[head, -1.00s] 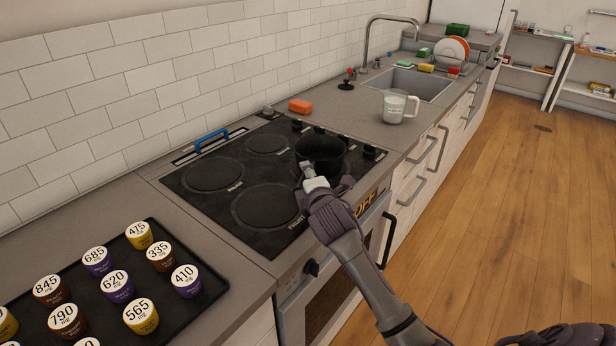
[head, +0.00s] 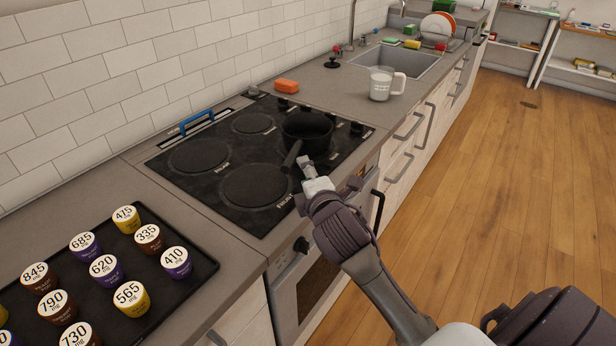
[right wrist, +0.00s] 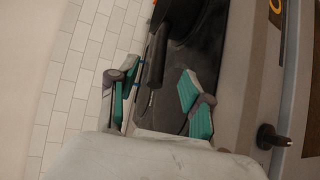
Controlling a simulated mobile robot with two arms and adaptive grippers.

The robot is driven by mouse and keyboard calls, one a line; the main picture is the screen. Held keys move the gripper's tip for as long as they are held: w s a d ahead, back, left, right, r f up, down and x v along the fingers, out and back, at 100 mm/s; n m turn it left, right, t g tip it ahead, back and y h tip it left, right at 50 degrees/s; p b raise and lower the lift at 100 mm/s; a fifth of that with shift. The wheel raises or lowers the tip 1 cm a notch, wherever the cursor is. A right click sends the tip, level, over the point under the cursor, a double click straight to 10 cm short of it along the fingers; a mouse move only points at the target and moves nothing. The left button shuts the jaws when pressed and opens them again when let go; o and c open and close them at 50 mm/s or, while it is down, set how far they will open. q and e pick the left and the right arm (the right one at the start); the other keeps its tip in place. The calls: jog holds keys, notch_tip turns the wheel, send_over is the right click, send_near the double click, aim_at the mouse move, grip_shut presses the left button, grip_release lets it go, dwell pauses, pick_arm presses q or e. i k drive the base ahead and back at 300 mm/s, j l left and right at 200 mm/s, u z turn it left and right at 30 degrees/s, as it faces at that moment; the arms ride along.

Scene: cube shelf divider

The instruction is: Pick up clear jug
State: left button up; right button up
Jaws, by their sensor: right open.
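The clear jug (head: 381,84) stands upright on the counter between the stove and the sink, in the head view. It is see-through with a whitish content or tint, and its handle (head: 399,84) points right. My right gripper (head: 305,162) is over the front part of the stove, near the handle of a black pan, well short of the jug. In the right wrist view its teal-padded fingers (right wrist: 158,98) are apart with nothing held between them. The jug is not seen in the right wrist view. My left gripper is not in view.
A black pan (head: 308,130) sits on the black cooktop (head: 205,188), its handle close to my right gripper. An orange block (head: 287,86) lies behind the jug's left. A dark tray (head: 191,293) holds several labelled cups. The sink (head: 405,60) is beyond the jug; wooden floor is free at right.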

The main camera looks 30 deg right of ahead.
aim_at(381, 78)
jog(key=z, duration=1.45)
